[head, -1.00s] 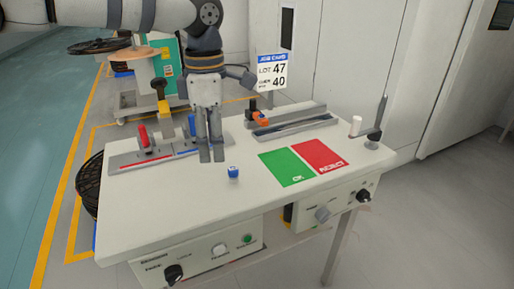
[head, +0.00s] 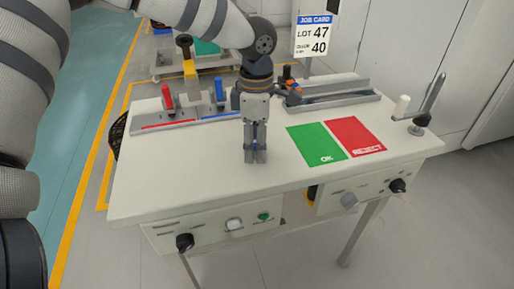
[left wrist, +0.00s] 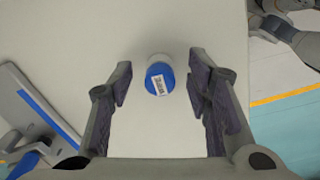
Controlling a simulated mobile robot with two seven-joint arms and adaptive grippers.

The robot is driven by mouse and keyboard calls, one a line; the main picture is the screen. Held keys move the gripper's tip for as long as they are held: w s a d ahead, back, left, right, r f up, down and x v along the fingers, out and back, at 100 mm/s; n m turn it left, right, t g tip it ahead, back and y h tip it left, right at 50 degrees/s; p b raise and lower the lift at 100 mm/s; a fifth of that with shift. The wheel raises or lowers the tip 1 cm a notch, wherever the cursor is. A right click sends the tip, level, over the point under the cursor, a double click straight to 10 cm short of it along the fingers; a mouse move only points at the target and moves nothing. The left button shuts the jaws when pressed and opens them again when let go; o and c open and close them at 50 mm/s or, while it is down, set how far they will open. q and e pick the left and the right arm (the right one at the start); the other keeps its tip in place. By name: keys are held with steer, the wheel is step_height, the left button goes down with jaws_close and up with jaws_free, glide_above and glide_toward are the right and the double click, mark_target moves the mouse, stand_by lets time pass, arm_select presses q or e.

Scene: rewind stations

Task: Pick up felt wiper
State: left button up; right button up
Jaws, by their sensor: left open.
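A small white piece with a blue top and a barcode label (left wrist: 159,80), which appears to be the felt wiper, stands on the white bench top in the left wrist view. It lies between the lines of my open left fingers, near the fingertips, with a gap on both sides. In the head view my left gripper (head: 255,157) points down over the bench's front middle and hides this piece. My right gripper is not in view.
A green OK mat (head: 316,144) and red REJECT mat (head: 352,137) lie right of the gripper. A clamp rail (head: 180,121) stands behind left, a grey channel (head: 325,98) behind right. A white post (head: 402,106) stands at the right. The front left bench is clear.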

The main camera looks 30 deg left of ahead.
arm_select(q)
steer(key=shift+r, duration=0.1)
jaws_close()
steer(key=shift+r, duration=0.4)
step_height(320, 180, up, 3)
steer(key=shift+s+d+r, duration=0.1)
steer(key=shift+d, duration=0.05)
steer(key=s+d+r+p, duration=0.3)
steer(key=s+d+r, duration=0.5)
steer(key=s, duration=0.3)
steer(key=shift+r, duration=0.5)
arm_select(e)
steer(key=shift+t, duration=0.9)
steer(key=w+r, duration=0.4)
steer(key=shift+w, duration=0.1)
